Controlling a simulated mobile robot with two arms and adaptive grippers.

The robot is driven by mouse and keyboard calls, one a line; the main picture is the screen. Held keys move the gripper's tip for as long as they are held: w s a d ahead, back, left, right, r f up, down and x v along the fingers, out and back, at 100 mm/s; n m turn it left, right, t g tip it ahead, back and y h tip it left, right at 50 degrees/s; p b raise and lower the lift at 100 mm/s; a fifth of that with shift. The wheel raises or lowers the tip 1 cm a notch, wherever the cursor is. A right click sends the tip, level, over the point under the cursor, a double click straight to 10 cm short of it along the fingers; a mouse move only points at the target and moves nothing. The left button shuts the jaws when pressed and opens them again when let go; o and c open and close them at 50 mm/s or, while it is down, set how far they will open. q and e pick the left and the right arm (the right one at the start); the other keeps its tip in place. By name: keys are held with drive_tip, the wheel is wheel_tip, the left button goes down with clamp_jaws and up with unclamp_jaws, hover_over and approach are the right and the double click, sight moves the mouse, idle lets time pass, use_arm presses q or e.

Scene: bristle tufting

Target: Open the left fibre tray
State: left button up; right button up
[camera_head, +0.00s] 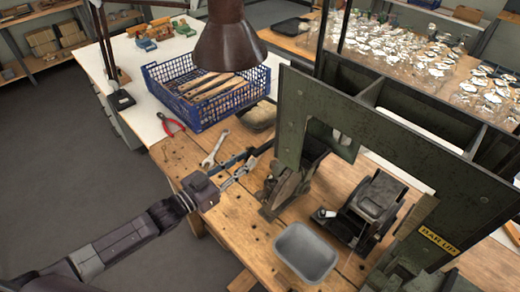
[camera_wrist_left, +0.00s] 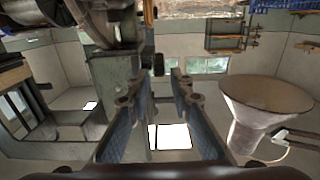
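A dark green machine frame (camera_head: 300,105) stands on the wooden bench. At its left foot is a worn metal mechanism (camera_head: 283,185) with a dark box-like part (camera_head: 312,148) behind it. I cannot tell for certain which part is the left fibre tray, or whether it is open. My left gripper (camera_head: 246,168) is just left of this mechanism, pointing toward it, with its fingers apart and nothing visible between them. In the left wrist view the two blue-padded fingers (camera_wrist_left: 155,92) are also apart, with machine parts beyond. My right gripper is not in view.
A blue crate (camera_head: 205,95), red pliers (camera_head: 170,124) and a wrench (camera_head: 215,148) lie behind my left gripper. A brown lamp shade (camera_head: 231,40) hangs above. A grey bin (camera_head: 305,252) and a dark device (camera_head: 373,208) stand to the right.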

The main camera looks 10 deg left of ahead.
sight(254, 155)
use_arm(q)
drive_tip(key=p+x, duration=0.1)
drive_tip(key=x, duration=0.6)
drive_tip(key=shift+d+p, duration=0.1)
drive_tip(key=shift+p, duration=0.3)
drive_tip(key=shift+c, duration=0.2)
clamp_jaws()
